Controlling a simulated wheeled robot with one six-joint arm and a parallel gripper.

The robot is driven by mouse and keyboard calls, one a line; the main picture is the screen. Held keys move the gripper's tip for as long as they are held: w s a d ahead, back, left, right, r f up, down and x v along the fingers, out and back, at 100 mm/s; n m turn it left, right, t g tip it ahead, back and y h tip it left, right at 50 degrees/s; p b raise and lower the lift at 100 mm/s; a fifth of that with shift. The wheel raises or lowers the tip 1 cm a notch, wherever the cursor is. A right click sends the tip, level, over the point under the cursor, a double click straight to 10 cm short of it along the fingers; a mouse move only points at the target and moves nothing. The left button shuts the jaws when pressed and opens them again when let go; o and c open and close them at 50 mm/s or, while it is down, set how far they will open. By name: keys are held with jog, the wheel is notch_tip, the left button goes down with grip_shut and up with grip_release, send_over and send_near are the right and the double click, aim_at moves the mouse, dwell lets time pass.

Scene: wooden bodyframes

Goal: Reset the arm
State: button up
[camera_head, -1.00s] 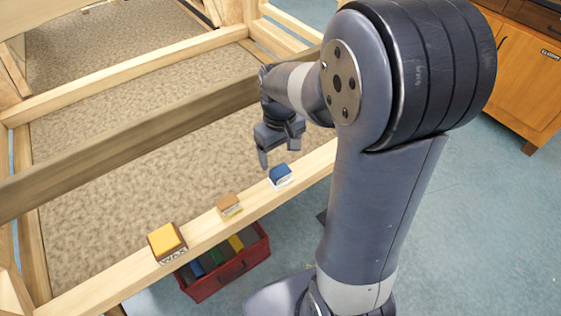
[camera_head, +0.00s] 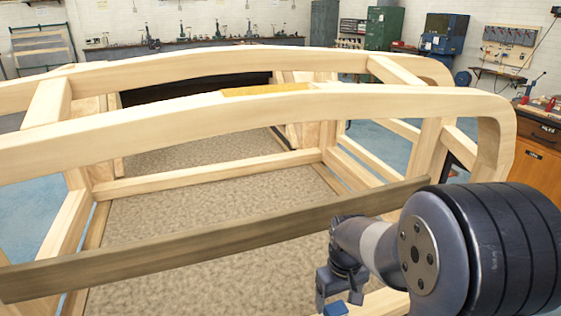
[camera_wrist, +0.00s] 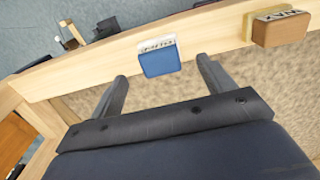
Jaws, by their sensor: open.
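My gripper (camera_head: 338,290) is open and empty, low at the right of centre in the head view. In the wrist view my gripper (camera_wrist: 162,72) has its two fingers spread wide. A blue block (camera_wrist: 160,61) with a white labelled side sits on a light wooden rail (camera_wrist: 205,33). It appears between and just beyond the fingertips, with no visible contact. The blue block (camera_head: 335,308) shows only in part at the bottom of the head view, below my gripper.
A brown block (camera_wrist: 280,29) with a lettered label sits on the same rail. A dark wooden beam (camera_head: 200,243) crosses left of my arm. The large pale wooden frame (camera_head: 240,112) stands ahead. Workbenches and cabinets (camera_head: 382,45) line the far wall.

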aim_at(337, 308)
notch_tip(337, 308, down, 7)
jog(key=shift+f+b, duration=0.15)
jog(key=shift+b, duration=0.4)
notch_tip(337, 308, up, 3)
jog(key=shift+w+p, duration=0.1)
jog(key=shift+p, duration=0.3)
jog(key=shift+r, duration=0.7)
